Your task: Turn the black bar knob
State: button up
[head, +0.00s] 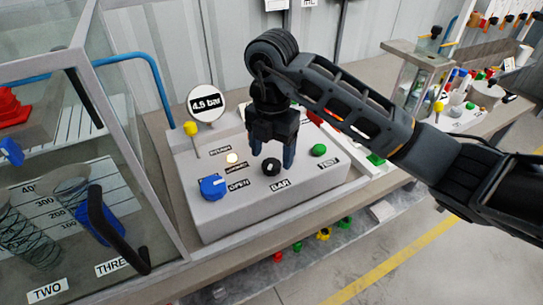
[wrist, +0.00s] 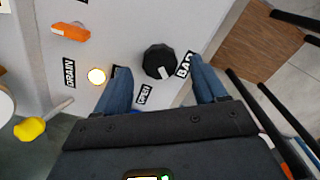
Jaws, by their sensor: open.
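The black bar knob (head: 271,167) is a round knob with a white pointer mark, on the sloped top of a light grey control box (head: 225,210), beside the BAR label. In the wrist view the knob (wrist: 158,62) lies ahead of and between the two blue fingertips, its white mark pointing toward the lower right. My gripper (head: 272,158) is open and points down at the panel, with one finger on either side of the knob in the picture. The fingers (wrist: 165,82) look apart from the knob; their exact height above the panel cannot be told.
A blue knob (head: 213,187) by the OPEN label, a lit button (head: 231,158) and a green button (head: 319,150) sit close by. A yellow-topped lever (head: 191,129) and a 4.5 bar gauge (head: 206,103) stand at the box's back left. A glass case (head: 120,150) rises at left.

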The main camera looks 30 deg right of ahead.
aim_at(272, 167)
jog(key=shift+f, duration=1.2)
jog(key=c, duration=1.1)
jog(key=shift+o, duration=0.2)
